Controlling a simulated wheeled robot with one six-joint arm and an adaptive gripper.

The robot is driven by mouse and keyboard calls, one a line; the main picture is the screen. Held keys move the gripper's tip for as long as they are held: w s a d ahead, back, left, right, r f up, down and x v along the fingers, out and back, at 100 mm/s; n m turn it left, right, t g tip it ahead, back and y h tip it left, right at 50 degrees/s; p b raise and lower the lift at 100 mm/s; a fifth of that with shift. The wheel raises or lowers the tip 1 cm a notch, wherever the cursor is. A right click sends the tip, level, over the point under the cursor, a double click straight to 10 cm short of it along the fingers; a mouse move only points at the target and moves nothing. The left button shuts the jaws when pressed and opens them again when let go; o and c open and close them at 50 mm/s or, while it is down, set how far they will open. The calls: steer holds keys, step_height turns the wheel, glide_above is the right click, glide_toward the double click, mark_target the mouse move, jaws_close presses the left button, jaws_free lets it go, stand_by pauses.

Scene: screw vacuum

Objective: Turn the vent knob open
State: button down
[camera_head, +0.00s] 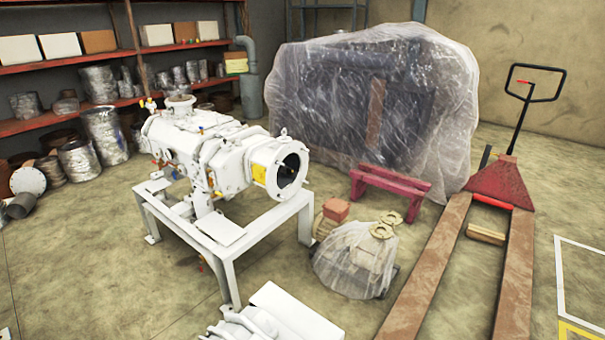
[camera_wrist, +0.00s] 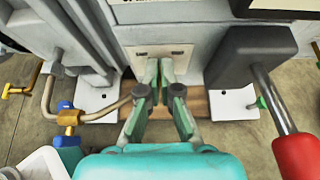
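The white screw vacuum pump (camera_head: 215,150) stands on a white frame in the head view, with small coloured fittings on its side; my gripper does not show there. In the wrist view, my gripper (camera_wrist: 159,70) has a teal body and pale green fingers. Its tips are close together before a grey plate, and I see nothing between them. Whether they touch is unclear. A brass valve with a blue knob (camera_wrist: 66,106) is to their left. A red-ended handle (camera_wrist: 297,152) is at the lower right, and a small green knob (camera_wrist: 262,102) is at the right. I cannot tell which is the vent knob.
A grey box-like part (camera_wrist: 250,58) and curved pipe (camera_wrist: 88,118) flank the gripper. In the head view, a pallet jack (camera_head: 500,185), plastic-wrapped crate (camera_head: 375,100), red stand (camera_head: 388,182) and wrapped part (camera_head: 352,265) stand right of the pump. Stocked shelves (camera_head: 110,55) line the left wall.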

steer(key=shift+s, duration=0.15)
steer(key=shift+r, duration=0.35)
steer(key=shift+s+d, duration=0.9)
steer(key=shift+d, duration=0.3)
steer(key=shift+s+d, duration=0.9)
steer(key=shift+d, duration=0.25)
steer(key=shift+d, duration=0.1)
steer(key=w+a, duration=0.4)
steer(key=shift+a+f, duration=0.15)
steer(key=shift+a, duration=0.25)
steer(key=shift+f, duration=0.25)
